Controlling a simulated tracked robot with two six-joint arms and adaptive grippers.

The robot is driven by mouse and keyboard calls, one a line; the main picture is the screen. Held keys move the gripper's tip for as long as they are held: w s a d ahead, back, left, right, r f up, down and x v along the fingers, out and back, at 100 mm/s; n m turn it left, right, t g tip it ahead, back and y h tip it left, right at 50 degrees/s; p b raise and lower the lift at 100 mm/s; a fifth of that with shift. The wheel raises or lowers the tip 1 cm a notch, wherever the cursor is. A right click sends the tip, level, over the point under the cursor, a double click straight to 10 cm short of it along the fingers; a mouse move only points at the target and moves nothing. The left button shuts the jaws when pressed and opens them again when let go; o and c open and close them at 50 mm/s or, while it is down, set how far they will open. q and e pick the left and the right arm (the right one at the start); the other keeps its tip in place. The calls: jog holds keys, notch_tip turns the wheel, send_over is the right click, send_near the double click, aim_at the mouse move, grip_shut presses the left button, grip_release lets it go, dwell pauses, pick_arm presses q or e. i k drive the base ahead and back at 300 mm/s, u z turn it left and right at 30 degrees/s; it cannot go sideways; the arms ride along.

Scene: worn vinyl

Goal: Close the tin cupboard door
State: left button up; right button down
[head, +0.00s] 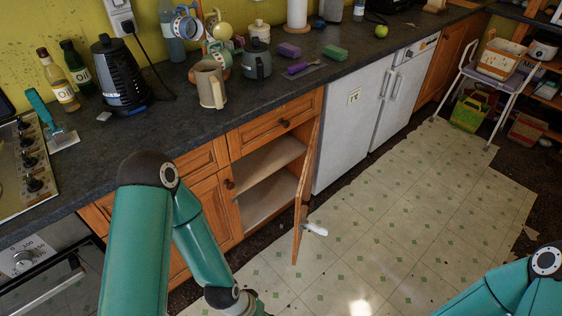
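The tin cupboard door (305,195) is a wooden door under the counter in the head view. It stands wide open, swung out into the room and seen nearly edge-on. The open cupboard (268,185) shows a pale shelf and a pale bottom, with no tins visible. My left arm reaches in from the left, and its wrist is left of the door near the bottom edge. The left gripper is out of the frame. Only part of my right arm shows at the bottom right, and its gripper is out of view.
A white object (315,229) shows beside the door's lower part; I cannot tell whether it is attached. A white fridge (350,125) stands right of the cupboard. The dark worktop (190,130) holds a kettle (118,75) and mugs. The vinyl floor (400,230) is mostly clear.

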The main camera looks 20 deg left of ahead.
aim_at(303, 201)
jog(key=u, duration=0.25)
jog(key=i, duration=1)
jog(key=u, duration=0.3)
jog(key=k, duration=0.9)
jog(key=u, duration=0.2)
jog(key=i, duration=0.9)
jog(key=z, duration=0.1)
